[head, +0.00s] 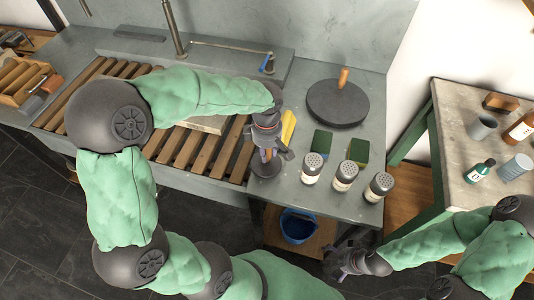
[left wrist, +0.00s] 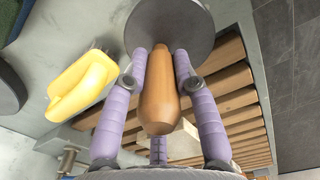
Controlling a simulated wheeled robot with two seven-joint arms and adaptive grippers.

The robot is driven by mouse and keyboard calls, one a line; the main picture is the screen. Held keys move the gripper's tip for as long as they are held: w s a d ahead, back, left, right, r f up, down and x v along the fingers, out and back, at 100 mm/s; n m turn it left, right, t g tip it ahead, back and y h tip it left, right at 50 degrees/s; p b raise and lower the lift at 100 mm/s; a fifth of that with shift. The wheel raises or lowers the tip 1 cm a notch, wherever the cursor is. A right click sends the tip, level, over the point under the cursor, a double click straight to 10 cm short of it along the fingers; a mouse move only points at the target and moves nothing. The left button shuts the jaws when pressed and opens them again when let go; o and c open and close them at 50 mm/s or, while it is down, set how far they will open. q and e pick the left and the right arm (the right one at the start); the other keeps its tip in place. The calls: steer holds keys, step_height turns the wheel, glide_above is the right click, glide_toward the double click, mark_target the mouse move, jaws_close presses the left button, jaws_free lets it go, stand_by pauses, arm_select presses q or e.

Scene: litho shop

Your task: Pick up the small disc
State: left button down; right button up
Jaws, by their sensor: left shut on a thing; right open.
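The small disc (head: 264,168) is dark grey and round with an upright wooden handle. In the head view it is at the counter's front edge, right of the wooden slats, partly covered by my left gripper (head: 268,150). In the left wrist view the disc (left wrist: 180,20) shows beyond its wooden handle (left wrist: 160,95), and the purple fingers of my left gripper (left wrist: 160,75) are closed on both sides of the handle. I cannot tell whether the disc touches the counter. My right gripper (head: 338,268) is open and empty, low in front of the counter.
A larger dark disc (head: 338,108) with a wooden handle lies at the back right. A yellow object (head: 289,125), green-topped pads (head: 322,141) and three shaker jars (head: 345,176) are close by on the right. A blue bucket (head: 298,228) is below. A side table (head: 455,150) holds bottles and cups.

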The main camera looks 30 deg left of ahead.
arm_select(q)
steer(key=s+a+r+p, duration=0.2)
steer(key=s+r+p, duration=0.3)
steer(key=s+r, duration=0.5)
steer(key=shift+s+a+r, duration=0.15)
steer(key=shift+s+r, duration=0.25)
steer(key=shift+s, duration=1.5)
steer(key=c, duration=1.7)
jaws_free()
jaws_close()
steer(key=shift+w, duration=0.1)
